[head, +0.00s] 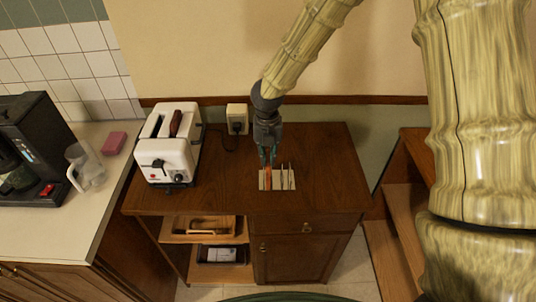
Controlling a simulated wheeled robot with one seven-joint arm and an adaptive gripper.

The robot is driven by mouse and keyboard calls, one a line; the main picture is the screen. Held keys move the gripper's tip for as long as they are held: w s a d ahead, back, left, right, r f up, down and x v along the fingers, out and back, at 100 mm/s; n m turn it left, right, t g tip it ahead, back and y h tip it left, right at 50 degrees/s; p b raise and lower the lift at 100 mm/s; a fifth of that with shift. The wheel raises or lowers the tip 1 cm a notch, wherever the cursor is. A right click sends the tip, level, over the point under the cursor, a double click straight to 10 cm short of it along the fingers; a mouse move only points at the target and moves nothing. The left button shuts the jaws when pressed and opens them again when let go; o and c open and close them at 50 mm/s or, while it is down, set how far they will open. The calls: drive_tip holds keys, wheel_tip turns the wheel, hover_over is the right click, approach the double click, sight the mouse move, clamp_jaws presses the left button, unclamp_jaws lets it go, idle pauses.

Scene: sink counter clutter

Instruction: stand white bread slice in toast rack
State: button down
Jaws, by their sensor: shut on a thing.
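The toast rack (290,184) is a small pale rack with thin upright dividers. It stands on the dark wooden cabinet top, right of the toaster. My gripper (268,163) points down over the left part of the rack, shut on a thin piece seen edge-on. I take this piece to be the white bread slice (268,180); only a narrow orange-tan strip shows below the fingers, at the rack's left slots. The fingers hide most of it, and I cannot tell whether it touches the rack's base.
A white toaster (168,158) with a dark brown piece in its top stands left of the rack. A wall socket (237,118) is behind. A coffee machine (30,150), glass mug (82,162) and pink sponge (114,143) are on the left counter. The cabinet top's right side is clear.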

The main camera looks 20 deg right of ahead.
drive_tip(key=c, duration=1.5)
unclamp_jaws()
drive_tip(key=shift+w+f, duration=0.15)
drive_tip(key=shift+r, duration=0.45)
wheel_tip(320, 180, up, 12)
drive_tip(key=b, duration=0.4)
drive_tip(key=shift+f, duration=0.2)
